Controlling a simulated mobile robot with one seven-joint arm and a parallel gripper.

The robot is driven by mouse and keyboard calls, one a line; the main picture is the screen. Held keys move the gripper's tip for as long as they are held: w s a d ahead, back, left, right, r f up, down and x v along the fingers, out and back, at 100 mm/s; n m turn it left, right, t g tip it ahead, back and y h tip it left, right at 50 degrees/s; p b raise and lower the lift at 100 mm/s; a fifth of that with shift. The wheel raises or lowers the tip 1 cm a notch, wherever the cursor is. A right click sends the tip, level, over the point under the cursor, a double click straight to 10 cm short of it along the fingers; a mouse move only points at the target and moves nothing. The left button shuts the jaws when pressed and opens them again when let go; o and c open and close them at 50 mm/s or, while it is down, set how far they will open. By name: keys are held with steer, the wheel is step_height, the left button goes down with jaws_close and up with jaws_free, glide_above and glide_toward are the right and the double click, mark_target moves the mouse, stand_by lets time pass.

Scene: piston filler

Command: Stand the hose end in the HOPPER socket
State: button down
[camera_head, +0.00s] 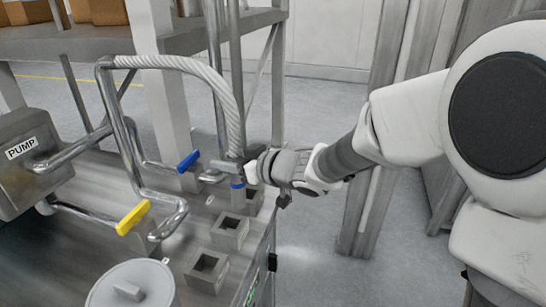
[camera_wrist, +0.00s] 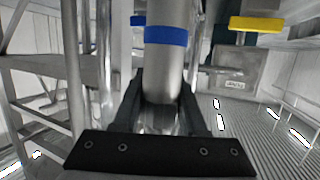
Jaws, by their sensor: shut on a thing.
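The hose (camera_head: 205,72) is white and ribbed and arcs down from the steel pipe at the left to my gripper (camera_head: 246,168). My gripper is shut on the steel hose end, which carries a blue band (camera_head: 237,184) and points down. In the wrist view the hose end (camera_wrist: 166,65) stands between the two fingers (camera_wrist: 163,105), with the blue band beyond them. Square grey sockets stand in a row along the bench edge: a front one (camera_head: 206,271), a middle one (camera_head: 230,233) and a back one (camera_head: 254,199). The hose tip is close to the back socket; I cannot tell whether it is inside. No HOPPER label is readable.
The pump (camera_head: 30,160) is at the left with bent steel pipes. A blue valve handle (camera_head: 187,162) and a yellow valve handle (camera_head: 132,217) stick up near the sockets. A round lidded pot (camera_head: 130,288) is in front. Frame posts rise behind the hose.

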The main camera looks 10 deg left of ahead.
steer(key=shift+n+g, duration=0.6)
steer(key=shift+g, duration=0.1)
steer(key=s+a+f+b, duration=0.2)
steer(key=b, duration=0.2)
steer(key=shift+s+a+f, duration=0.25)
steer(key=shift+s+f, duration=0.05)
steer(key=shift+f, duration=0.05)
steer(key=shift+f+p, duration=0.15)
steer(key=shift+p, duration=0.3)
steer(key=shift+f, duration=0.15)
steer(key=shift+f+b, duration=0.9)
steer(key=shift+f, duration=0.2)
steer(key=shift+f, duration=0.15)
steer(key=shift+f, duration=0.25)
